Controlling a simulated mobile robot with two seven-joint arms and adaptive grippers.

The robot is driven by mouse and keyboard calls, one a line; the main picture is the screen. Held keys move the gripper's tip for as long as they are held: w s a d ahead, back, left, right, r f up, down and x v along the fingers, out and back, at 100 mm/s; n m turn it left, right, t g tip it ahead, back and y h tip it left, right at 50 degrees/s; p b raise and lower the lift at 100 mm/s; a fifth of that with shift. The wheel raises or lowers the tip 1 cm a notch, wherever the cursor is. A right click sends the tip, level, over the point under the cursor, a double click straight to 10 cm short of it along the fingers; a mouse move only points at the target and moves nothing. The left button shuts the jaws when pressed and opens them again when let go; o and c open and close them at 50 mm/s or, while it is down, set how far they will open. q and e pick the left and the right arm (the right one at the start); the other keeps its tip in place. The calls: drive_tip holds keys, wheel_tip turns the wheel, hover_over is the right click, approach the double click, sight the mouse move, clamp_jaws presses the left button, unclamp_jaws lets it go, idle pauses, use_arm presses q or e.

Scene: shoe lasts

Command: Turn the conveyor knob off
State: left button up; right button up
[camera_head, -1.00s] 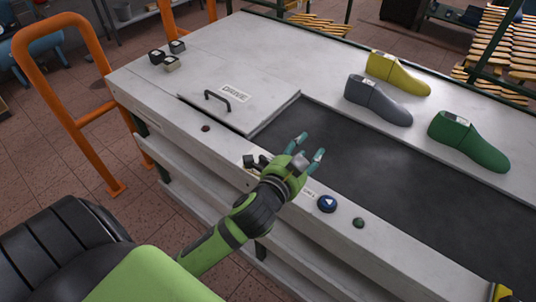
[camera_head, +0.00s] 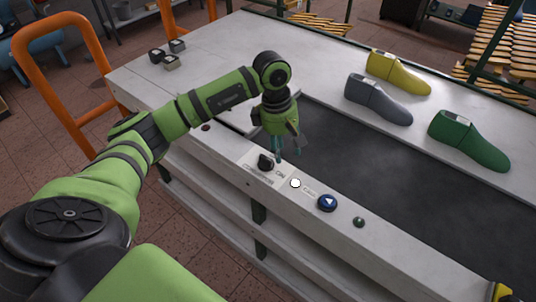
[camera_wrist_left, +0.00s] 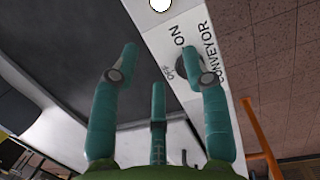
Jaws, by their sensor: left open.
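The black conveyor knob (camera_head: 265,162) sits on a pale label plate on the front rail of the conveyor table, with ON lettering beside it. My left gripper (camera_head: 278,155) points down just behind and right of the knob, its teal fingers spread and empty. In the left wrist view the gripper (camera_wrist_left: 160,68) has its fingers apart. There the knob (camera_wrist_left: 183,62) is mostly hidden behind the right-hand finger, between the words ON and OFF, with CONVEYOR printed alongside. I cannot tell the knob's exact setting, or whether a finger touches it. My right gripper is not in view.
Yellow (camera_head: 398,72), grey (camera_head: 378,99) and green (camera_head: 469,140) lasts stand along the table's far side. The dark belt (camera_head: 400,170) is bare.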

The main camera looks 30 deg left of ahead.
sight(268, 158)
use_arm(q)
drive_tip(key=shift+g+y, duration=0.3)
drive_tip(key=shift+y, duration=0.6)
drive_tip(key=a, duration=0.3)
drive_tip(key=a+r, duration=0.1)
drive_tip(key=shift+s+a, duration=0.25)
drive_tip(key=shift+s+a+f+p, duration=0.1)
drive_tip(key=shift+a+f+p, duration=0.05)
drive_tip(key=shift+f+p, duration=0.15)
wheel_tip(268, 158, down, 5)
drive_tip(key=shift+r+p, duration=0.1)
drive_tip(key=shift+p, duration=0.9)
drive_tip(key=shift+f, duration=0.75)
clamp_jaws()
